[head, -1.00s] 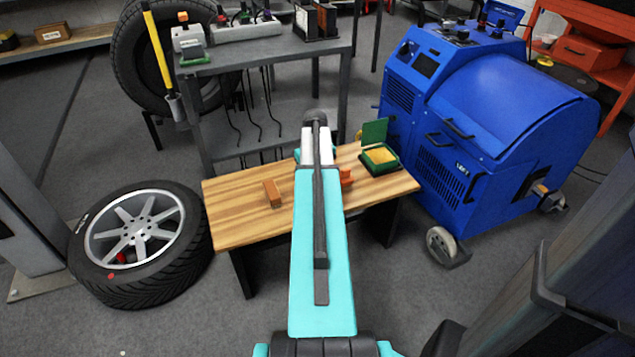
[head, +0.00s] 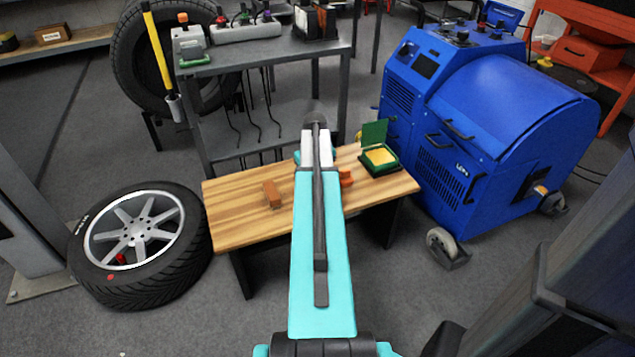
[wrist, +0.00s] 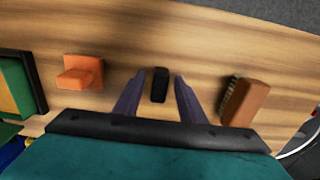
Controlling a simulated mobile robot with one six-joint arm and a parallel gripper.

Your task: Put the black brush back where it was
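A small black object (wrist: 160,85), which appears to be the black brush, is on the wooden bench top in the wrist view. It lies between the two fingers of my gripper (wrist: 160,79), with a visible gap on each side. The gripper is open and points down at the bench. I cannot tell how far the fingertips are above the wood. In the head view my own arm hides the black object and the gripper fingers.
On the bench (head: 235,222) are a brown brush-like block (head: 272,194), an orange piece (head: 346,178) and an open green box (head: 380,158) with yellow inside. A tire (head: 140,245) lies left, a blue machine (head: 490,120) stands right, and a metal shelf (head: 265,50) stands behind.

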